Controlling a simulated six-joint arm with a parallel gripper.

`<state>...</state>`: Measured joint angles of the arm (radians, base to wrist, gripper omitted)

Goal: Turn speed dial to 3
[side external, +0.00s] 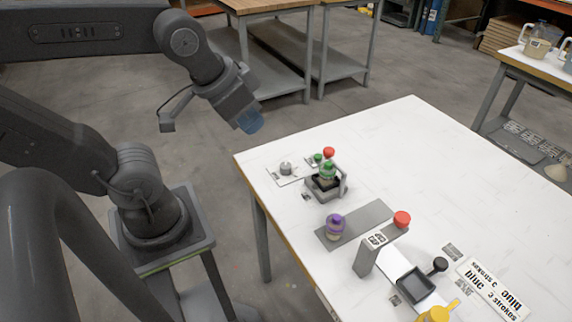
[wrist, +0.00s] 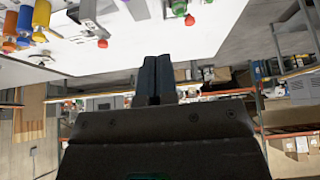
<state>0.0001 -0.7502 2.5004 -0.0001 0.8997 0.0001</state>
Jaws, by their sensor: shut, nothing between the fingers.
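The speed dial appears to be the grey round knob (side external: 286,168) on a white plate at the near-left part of the table; its pointer and numbers are too small to read. My gripper (side external: 250,123) is shut and empty, held in the air left of the table and apart from the dial. Its two dark blue fingers (wrist: 157,62) lie side by side in the wrist view.
A green button (side external: 318,157) and a red button (side external: 329,152) are right of the dial. A green-topped bottle (side external: 327,171) stands in a dark holder. A purple-topped bottle (side external: 335,226) stands on a grey strip (side external: 368,216). The table's far side (side external: 400,135) is clear.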

